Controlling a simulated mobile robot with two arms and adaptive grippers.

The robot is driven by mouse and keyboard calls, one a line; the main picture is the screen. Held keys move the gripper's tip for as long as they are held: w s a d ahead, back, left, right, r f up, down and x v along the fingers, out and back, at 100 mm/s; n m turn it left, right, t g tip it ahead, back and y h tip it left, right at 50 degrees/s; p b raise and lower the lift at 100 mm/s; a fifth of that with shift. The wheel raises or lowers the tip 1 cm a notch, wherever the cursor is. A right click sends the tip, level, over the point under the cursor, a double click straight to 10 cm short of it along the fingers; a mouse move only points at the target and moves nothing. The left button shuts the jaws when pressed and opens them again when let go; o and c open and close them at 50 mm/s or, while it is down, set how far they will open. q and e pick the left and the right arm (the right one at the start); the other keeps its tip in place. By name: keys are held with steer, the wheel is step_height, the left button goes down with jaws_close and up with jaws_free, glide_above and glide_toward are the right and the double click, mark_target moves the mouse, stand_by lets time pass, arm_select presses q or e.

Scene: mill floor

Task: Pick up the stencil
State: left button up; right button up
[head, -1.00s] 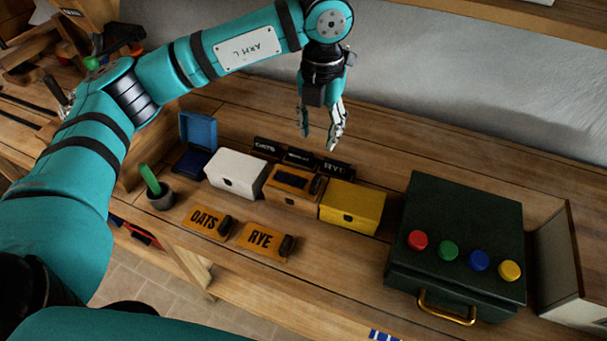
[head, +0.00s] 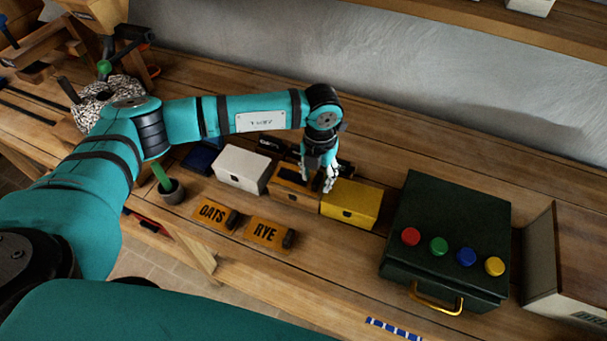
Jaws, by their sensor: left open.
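Two orange plates with black lettering and dark grips, which look like stencils, lie flat on the bench in the head view: one reads OATS (head: 212,213), the other RYE (head: 266,234). A wooden box (head: 292,195) behind them has a dark piece (head: 291,175) on its top; I cannot tell whether that is also a stencil. My left gripper (head: 319,182) is open and points down at the right end of this box's top, near the yellow box (head: 350,205). Its fingers partly hide that end; contact is unclear. My right gripper is not in view.
A white box (head: 241,169) stands left of the wooden one. A dark green case (head: 447,220) with colored knobs is on the right.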

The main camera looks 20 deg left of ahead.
arm_select(q)
steer(key=shift+f, duration=0.1)
steer(key=shift+c, duration=0.2)
jaws_close()
stand_by(0.4)
